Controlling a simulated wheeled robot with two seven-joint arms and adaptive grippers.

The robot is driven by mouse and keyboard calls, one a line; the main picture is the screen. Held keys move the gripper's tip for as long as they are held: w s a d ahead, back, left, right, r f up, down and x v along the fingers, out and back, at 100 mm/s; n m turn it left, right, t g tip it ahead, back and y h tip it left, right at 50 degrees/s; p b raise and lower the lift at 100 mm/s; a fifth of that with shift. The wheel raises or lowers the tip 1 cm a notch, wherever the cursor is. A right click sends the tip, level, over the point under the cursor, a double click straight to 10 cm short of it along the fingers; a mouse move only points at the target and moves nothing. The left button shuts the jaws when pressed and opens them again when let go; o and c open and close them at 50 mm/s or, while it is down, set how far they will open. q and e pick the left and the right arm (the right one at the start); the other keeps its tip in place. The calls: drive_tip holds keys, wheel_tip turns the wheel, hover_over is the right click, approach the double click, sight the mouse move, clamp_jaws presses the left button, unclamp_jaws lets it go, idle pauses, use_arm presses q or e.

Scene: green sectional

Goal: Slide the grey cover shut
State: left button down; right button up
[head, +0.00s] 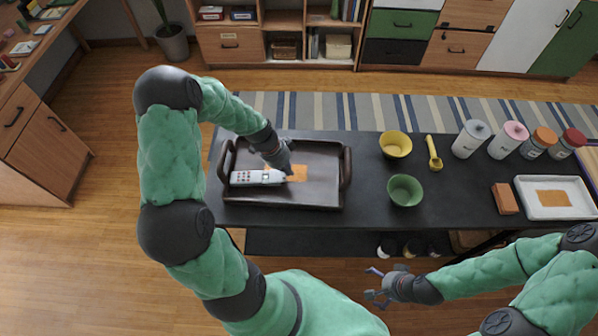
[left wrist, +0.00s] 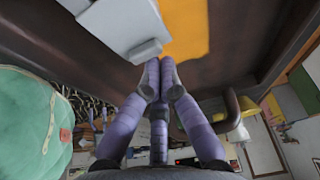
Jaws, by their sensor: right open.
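A white device (head: 245,178) with rows of red marks lies in the dark brown tray (head: 310,198) on the black table. A pale grey part near its right end, which looks like the cover, has a small raised grey tab (left wrist: 146,49) in the left wrist view. How far the cover is open cannot be told. My left gripper (head: 288,170) is over the tray at the device's right end. Its fingertips (left wrist: 155,72) are together and empty, close to the tab; I cannot tell if they touch it. My right gripper (head: 376,283) is open and empty, in front of the table.
An orange patch (head: 300,172) lies on the tray floor beside the device. The tray has raised walls and a handle (head: 346,167) at each side. To the right stand a yellow bowl (head: 396,145), a green bowl (head: 405,190), a yellow scoop (head: 433,153) and several jars.

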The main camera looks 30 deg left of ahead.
use_arm(q)
drive_tip(key=shift+s+a, duration=0.25)
use_arm(e)
drive_tip(key=shift+f, duration=0.15)
use_arm(q)
drive_tip(key=shift+w, duration=0.1)
drive_tip(key=shift+w+d, duration=0.15)
drive_tip(key=shift+d, duration=0.1)
drive_tip(key=w+d, duration=0.1)
drive_tip(key=w+d+r, duration=0.1)
drive_tip(key=shift+d, duration=0.3)
drive_tip(key=p+v, duration=0.2)
drive_tip(key=v, duration=0.7)
drive_tip(key=b+x, duration=0.5)
drive_tip(key=x, duration=0.5)
drive_tip(key=shift+d+f, duration=0.1)
drive_tip(key=shift+d, duration=0.05)
drive_tip(key=shift+s+a+f+b, duration=0.1)
drive_tip(key=shift+s+a+b, duration=0.65)
drive_tip(key=shift+a, duration=0.5)
drive_tip(key=shift+s+a, duration=0.4)
use_arm(e)
drive_tip(key=shift+d+f, duration=0.2)
drive_tip(key=shift+f, duration=0.55)
drive_tip(key=shift+d+f, duration=0.2)
drive_tip(key=shift+f, duration=0.55)
drive_tip(key=shift+d+f, duration=0.2)
drive_tip(key=shift+f, duration=0.55)
